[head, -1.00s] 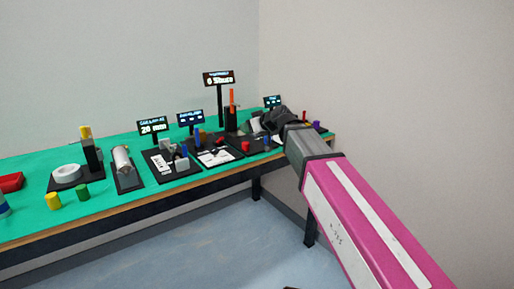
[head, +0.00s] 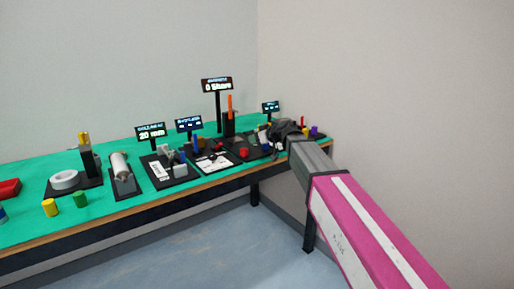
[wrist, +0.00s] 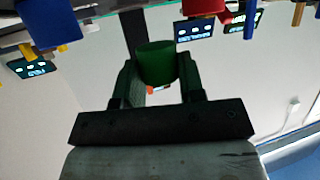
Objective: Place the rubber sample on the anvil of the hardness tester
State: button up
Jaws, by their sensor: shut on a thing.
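The hardness tester (head: 229,125) is a dark upright stand with an orange top part, near the right end of the bench. Its raised display (head: 216,85) reads "0 Shore". Its anvil is too small to make out. My gripper (head: 287,130) is to the right of the tester, over the bench's right end. In the wrist view my gripper (wrist: 157,75) is shut on a dark green cylinder (wrist: 157,58), which sits between both fingers. This appears to be the rubber sample. The held piece cannot be made out in the head view.
The green bench (head: 120,207) carries several small devices with displays, one reading "20 mm" (head: 150,132). The wall stands close on the right.

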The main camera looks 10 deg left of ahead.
aim_at(257, 152)
jog(key=shift+w+d+f, duration=0.1)
jog(key=shift+w+f, duration=0.3)
jog(key=shift+w, duration=0.35)
jog(key=shift+f, duration=1.85)
jog(key=shift+f, duration=0.1)
jog(key=o, duration=0.9)
jog(key=shift+f, duration=0.1)
jog(key=v, duration=1.1)
jog(key=shift+s+f, duration=0.15)
jog(key=shift+f, duration=0.15)
